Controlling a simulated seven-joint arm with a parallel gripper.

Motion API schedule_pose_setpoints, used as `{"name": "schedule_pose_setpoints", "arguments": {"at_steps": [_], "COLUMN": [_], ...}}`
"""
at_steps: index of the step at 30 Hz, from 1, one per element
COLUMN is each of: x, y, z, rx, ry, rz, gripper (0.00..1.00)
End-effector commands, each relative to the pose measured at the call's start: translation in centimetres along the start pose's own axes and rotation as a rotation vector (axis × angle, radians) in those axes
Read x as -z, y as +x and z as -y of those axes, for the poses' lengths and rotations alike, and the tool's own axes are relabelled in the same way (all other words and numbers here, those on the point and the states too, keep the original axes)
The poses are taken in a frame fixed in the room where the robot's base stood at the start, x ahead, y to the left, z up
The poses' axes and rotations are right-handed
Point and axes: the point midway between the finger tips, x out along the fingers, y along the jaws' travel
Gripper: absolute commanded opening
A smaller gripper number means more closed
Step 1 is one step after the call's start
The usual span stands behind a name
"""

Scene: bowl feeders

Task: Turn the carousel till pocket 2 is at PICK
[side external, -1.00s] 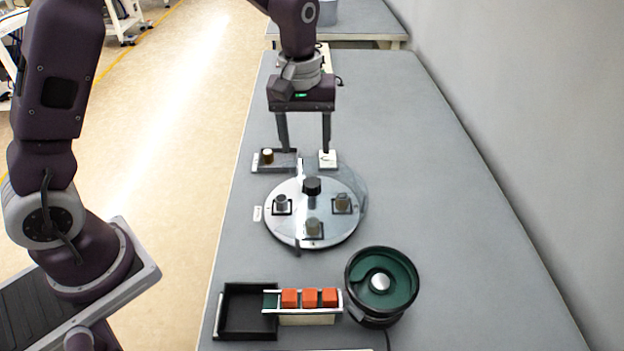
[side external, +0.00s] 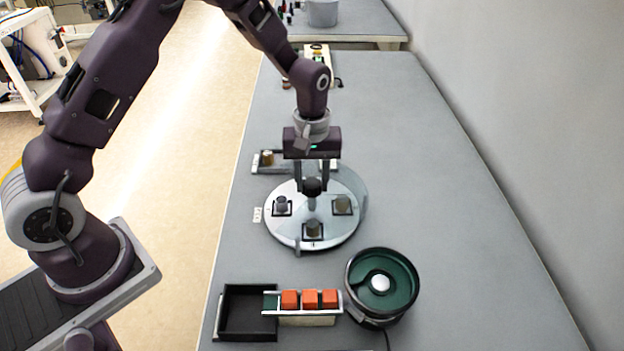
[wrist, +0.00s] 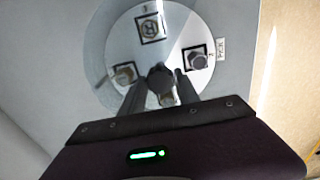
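The round silver carousel (side external: 283,232) sits on the table, with a black knob (side external: 312,186) at its centre; the knob also shows in the wrist view (wrist: 160,78). Its square pockets hold small parts. A white PICK label (side external: 257,214) stands at its left edge, also in the wrist view (wrist: 221,49). The pocket beside PICK (wrist: 196,59) holds a grey part; its number is too small to read surely. My gripper (side external: 313,188) is low over the centre, its open fingers on either side of the knob. I cannot tell whether they touch it. The rear pocket is largely hidden.
A small tray with a brass part (side external: 267,158) lies behind the carousel. In front are a black bin (side external: 248,312), a track with red blocks (side external: 309,299) and a green bowl feeder (side external: 383,281). The table's right side is clear.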

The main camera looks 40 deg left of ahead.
Motion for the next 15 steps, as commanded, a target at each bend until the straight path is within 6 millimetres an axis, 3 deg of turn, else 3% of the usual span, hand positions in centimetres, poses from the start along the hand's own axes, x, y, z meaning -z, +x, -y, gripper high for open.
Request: {"name": "schedule_pose_setpoints", "arguments": {"at_steps": [1,5,15], "x": [0.0,0.0,-0.01], "y": [-0.01,-0.03,-0.05], "z": [0.0,-0.01,-0.01], "rx": [0.0,0.0,0.0], "ry": [0.0,0.0,-0.003], "rz": [0.0,0.0,0.0], "gripper": [0.26,0.0,0.0]}}
